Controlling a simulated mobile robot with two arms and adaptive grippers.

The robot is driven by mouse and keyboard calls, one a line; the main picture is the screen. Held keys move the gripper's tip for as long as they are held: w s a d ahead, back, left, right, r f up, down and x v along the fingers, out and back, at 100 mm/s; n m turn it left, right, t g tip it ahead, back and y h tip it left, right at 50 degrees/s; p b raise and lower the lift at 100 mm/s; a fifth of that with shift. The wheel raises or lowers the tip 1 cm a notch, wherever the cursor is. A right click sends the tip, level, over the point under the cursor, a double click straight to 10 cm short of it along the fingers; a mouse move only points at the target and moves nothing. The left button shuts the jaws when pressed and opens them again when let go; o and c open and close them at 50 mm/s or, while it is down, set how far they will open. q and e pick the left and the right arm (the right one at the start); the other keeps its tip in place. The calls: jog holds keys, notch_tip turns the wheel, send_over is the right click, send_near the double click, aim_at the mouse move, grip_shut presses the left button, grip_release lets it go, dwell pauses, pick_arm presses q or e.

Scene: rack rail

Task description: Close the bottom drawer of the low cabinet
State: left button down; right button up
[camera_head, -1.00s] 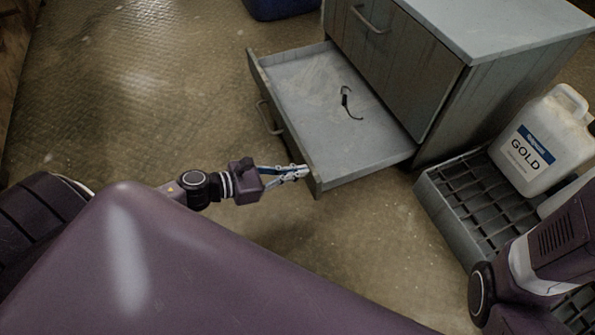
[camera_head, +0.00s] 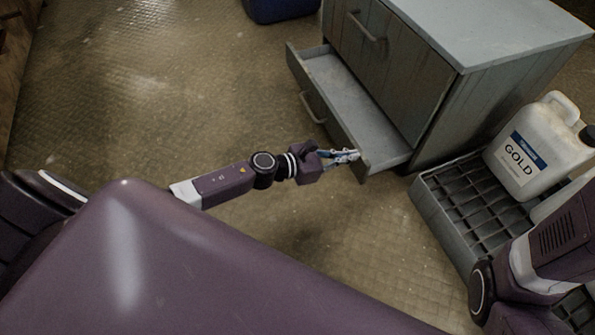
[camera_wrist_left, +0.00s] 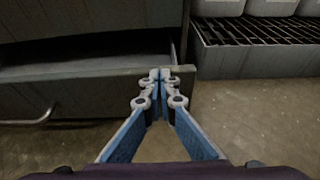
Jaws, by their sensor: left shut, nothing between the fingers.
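The low cabinet (camera_head: 405,75) is grey with a flat top. Its bottom drawer (camera_head: 345,95) stands partly open, with a curved handle (camera_head: 311,108) on its front. My left gripper (camera_head: 352,155) is shut and empty, with its fingertips at the right end of the drawer front. In the left wrist view the shut fingertips (camera_wrist_left: 160,75) meet at the drawer front's (camera_wrist_left: 100,98) right end; contact looks likely but is hard to confirm. The dark hooked thing inside the drawer is hidden now. My right gripper is not in view; only part of its arm shows at lower right.
A grey slatted crate (camera_head: 475,200) stands on the floor right of the cabinet. A white jug labelled GOLD (camera_head: 530,150) stands on it. A blue container (camera_head: 280,8) is at the top. The floor (camera_head: 170,110) left of the drawer is clear.

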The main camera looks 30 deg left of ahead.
pick_arm(q)
jog(key=w+d, duration=0.3)
jog(key=w, duration=0.1)
jog(key=w+d, duration=0.4)
jog(key=shift+b, duration=0.3)
jog(key=shift+a, duration=0.1)
